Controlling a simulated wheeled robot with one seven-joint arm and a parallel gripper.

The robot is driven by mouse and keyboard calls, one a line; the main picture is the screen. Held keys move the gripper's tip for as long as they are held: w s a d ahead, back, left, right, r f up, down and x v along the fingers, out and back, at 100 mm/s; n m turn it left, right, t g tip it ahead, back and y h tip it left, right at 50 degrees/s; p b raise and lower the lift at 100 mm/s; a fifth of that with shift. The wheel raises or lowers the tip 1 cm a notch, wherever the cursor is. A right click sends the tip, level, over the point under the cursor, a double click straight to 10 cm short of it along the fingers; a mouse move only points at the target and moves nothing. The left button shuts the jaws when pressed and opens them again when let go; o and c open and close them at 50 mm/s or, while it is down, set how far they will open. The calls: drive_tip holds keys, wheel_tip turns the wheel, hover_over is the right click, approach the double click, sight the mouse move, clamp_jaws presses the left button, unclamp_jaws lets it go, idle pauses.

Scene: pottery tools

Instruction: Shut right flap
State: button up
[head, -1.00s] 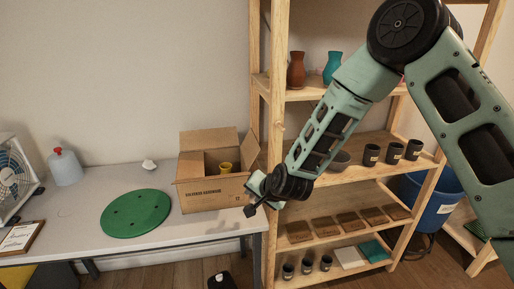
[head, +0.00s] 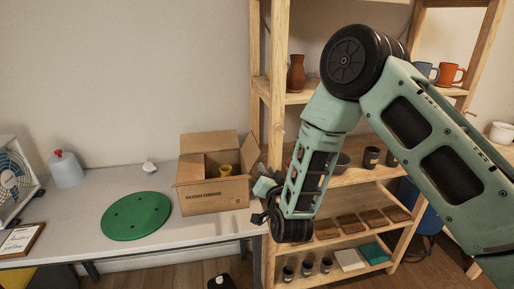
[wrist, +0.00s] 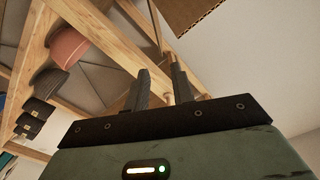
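The cardboard box (head: 215,192) stands on the grey table at its right end, with its top open. Its right flap (head: 250,149) stands up and leans outward to the right. A piece of cardboard, probably that flap, shows at the top of the wrist view (wrist: 195,12). The back flap (head: 208,142) is also raised. A yellow cup (head: 226,169) is inside the box. My gripper (wrist: 158,70) has its two fingers apart with nothing between them. In the head view, it is just right of the box, below the right flap, its fingers hard to make out.
The wooden shelf (head: 278,80) with pots, cups and tiles stands close behind and right of my gripper. A terracotta bowl (wrist: 68,48) shows in the wrist view. A green round mat (head: 136,215), a jug (head: 66,169) and a fan (head: 15,188) are on the table.

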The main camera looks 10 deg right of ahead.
sight(257, 147)
drive_tip(key=w+p, duration=0.3)
drive_tip(key=w, duration=1.1)
clamp_jaws()
idle(0.9)
